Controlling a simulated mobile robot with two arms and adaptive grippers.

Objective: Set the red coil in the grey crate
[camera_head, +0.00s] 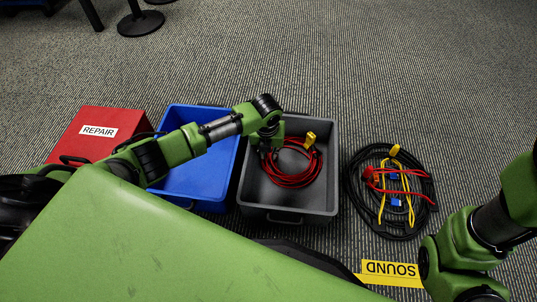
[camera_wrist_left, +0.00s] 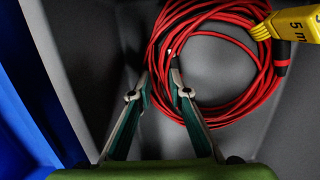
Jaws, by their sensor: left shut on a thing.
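The red coil (camera_head: 291,181) is a bundle of red cable with a yellow tag (camera_head: 310,139). It is within the walls of the grey crate (camera_head: 332,165) in the head view. My left gripper (camera_head: 268,153) reaches into the crate at the coil's left side. In the left wrist view, the gripper (camera_wrist_left: 161,82) is shut on the near left strands of the coil (camera_wrist_left: 155,40). The tag reads "5 m" there. I cannot tell whether the coil rests on the crate floor. My right arm shows at the right edge, but its fingers are out of view.
A blue crate (camera_head: 225,185) stands left of the grey one, and a red box (camera_head: 75,125) labelled REPAIR stands further left. Right of the grey crate lies a black cable coil (camera_head: 352,185) with red and yellow cables on it. A yellow SOUND label (camera_head: 390,268) is on the carpet.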

